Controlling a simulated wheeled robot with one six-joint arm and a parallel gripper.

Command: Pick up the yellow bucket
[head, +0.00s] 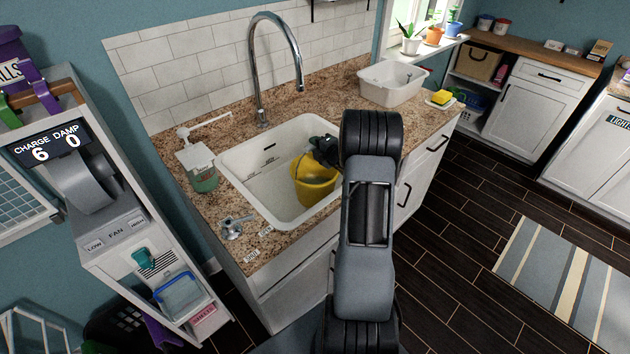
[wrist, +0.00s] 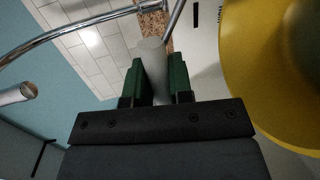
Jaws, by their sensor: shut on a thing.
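The yellow bucket (head: 314,190) is inside the white sink basin (head: 247,172), toward its right side. In the wrist view the bucket (wrist: 240,75) fills the right edge, its opening partly visible. My gripper (head: 324,150) is over the bucket's rim in the head view, partly hidden behind my arm. In the wrist view the green fingers of my gripper (wrist: 157,72) are closed on both sides of a pale grey cylindrical grip (wrist: 152,52), which appears to be the bucket's handle. I cannot tell whether the bucket touches the basin floor.
The chrome faucet (head: 258,60) arches behind the basin. A soap bottle (head: 201,172) stands at the basin's left. A white tub (head: 391,84) and a yellow sponge (head: 441,97) sit on the granite counter to the right.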

